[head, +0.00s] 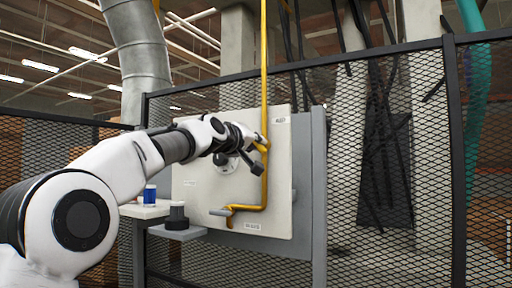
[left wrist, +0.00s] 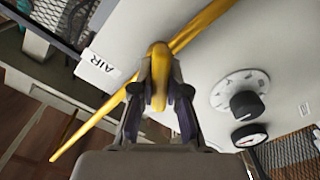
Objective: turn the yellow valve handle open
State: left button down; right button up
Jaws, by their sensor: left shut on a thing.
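The yellow valve handle (left wrist: 159,62) sits on a yellow pipe (head: 264,60) that runs down the front of a pale panel (head: 205,178). My left gripper (head: 262,146) is at the upper part of the panel, against the pipe. In the left wrist view, my left gripper (left wrist: 160,95) has its two fingers on either side of the yellow handle and is shut on it. The fingers hide part of the handle. An "AIR" label (left wrist: 105,70) is beside it. My right gripper is in neither view.
A dial knob (left wrist: 245,104) and a gauge (left wrist: 250,138) are on the panel close to the gripper. A lower yellow pipe end (head: 229,212) sticks out. Mesh fencing (head: 345,150) surrounds the panel.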

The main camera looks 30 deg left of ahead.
pick_arm(q)
jog(key=m+b, duration=0.1)
jog(key=m, duration=0.3)
jog(key=shift+m, duration=0.3)
jog(key=shift+f+m+b, duration=0.1)
jog(key=shift+m+b, duration=0.2)
jog(key=shift+m, duration=1.5)
jog(key=c, duration=1.1)
grip_release()
jog(key=shift+c, duration=0.2)
jog(key=shift+w, duration=0.2)
jog(key=shift+s, duration=0.1)
